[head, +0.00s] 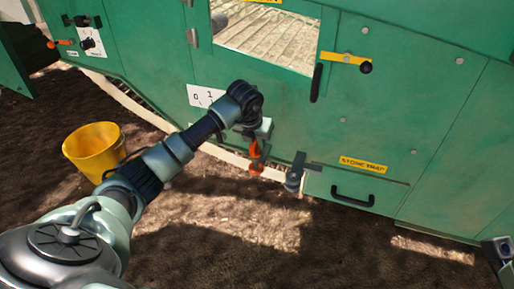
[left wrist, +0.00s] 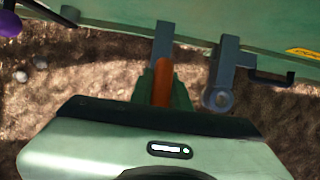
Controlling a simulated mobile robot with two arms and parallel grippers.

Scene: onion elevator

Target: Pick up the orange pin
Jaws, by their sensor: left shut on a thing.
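The orange pin (head: 256,157) is at the front of the green machine, low down and left of the drawer. It also shows in the left wrist view (left wrist: 163,80), upright between the green fingers. My left gripper (head: 258,150) is shut on the pin; in the left wrist view the fingers (left wrist: 163,90) close on it from both sides. A grey bracket (left wrist: 163,40) stands just behind the pin. I cannot tell whether the pin still sits in it. My right gripper does not show clearly.
The green machine (head: 400,110) fills the back. A grey latch (head: 294,178) sticks out right of the pin, beside a drawer with a black handle (head: 352,195) and a yellow label. A yellow bucket (head: 95,150) stands on the soil at the left. The soil in front is clear.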

